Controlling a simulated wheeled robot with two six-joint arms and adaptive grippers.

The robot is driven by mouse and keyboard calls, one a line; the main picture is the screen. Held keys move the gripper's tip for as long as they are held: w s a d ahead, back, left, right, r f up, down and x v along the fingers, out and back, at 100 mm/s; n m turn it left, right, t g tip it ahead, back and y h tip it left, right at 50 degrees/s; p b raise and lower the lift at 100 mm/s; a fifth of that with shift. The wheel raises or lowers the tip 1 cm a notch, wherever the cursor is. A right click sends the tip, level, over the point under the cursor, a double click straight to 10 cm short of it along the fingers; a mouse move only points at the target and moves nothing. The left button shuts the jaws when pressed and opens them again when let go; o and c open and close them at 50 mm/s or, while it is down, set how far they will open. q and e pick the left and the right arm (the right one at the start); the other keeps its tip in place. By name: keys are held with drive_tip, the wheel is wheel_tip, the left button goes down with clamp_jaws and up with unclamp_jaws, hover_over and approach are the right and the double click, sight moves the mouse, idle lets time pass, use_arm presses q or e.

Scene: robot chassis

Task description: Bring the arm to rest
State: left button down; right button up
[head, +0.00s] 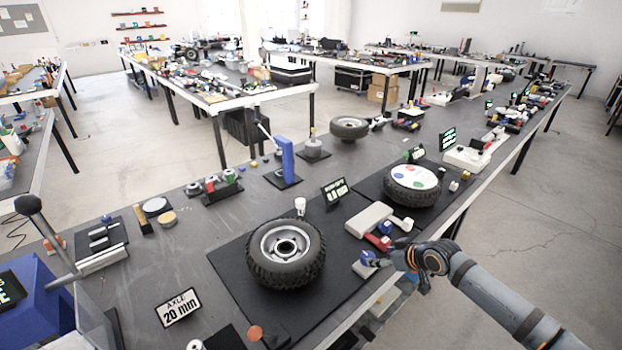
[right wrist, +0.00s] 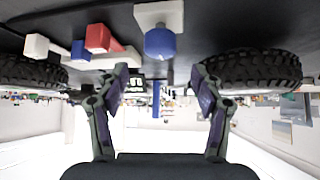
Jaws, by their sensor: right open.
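My right arm comes in from the lower right of the head view. Its gripper (head: 388,259) is over the bench's near right edge, beside a blue knob on a pale block (head: 367,258). In the right wrist view, which is upside down, the two fingers of the right gripper (right wrist: 163,88) stand wide apart with nothing between them. The blue knob (right wrist: 160,42) shows beyond the fingertips, apart from them. Part of the block is hidden behind the gripper in the head view. My left gripper is in neither view.
A tyred wheel (head: 287,254) lies on a black mat left of the gripper. A second wheel (head: 412,185) lies farther back. A red block (head: 379,241) and a grey-white box (head: 369,219) are close behind the gripper. Floor (head: 530,215) is clear to the right.

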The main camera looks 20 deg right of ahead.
drive_tip(key=s+a+f+g+h, duration=0.1)
drive_tip(key=s+a+f+g, duration=0.35)
drive_tip(key=s+a, duration=1)
drive_tip(key=s+m+h, duration=0.2)
drive_tip(key=s, duration=0.6)
drive_tip(key=s+d+f+g, duration=0.1)
drive_tip(key=d+f, duration=0.1)
drive_tip(key=f, duration=1.1)
drive_tip(key=s+d+f+g, duration=0.1)
drive_tip(key=s+f, duration=0.1)
drive_tip(key=f, duration=1.2)
drive_tip(key=s+d+f+g, duration=0.1)
drive_tip(key=s+f, duration=1.3)
drive_tip(key=s, duration=0.3)
drive_tip(key=shift+s+f, duration=0.3)
drive_tip(key=shift+s, duration=0.05)
drive_tip(key=shift+d, duration=0.15)
drive_tip(key=shift+c, duration=0.4)
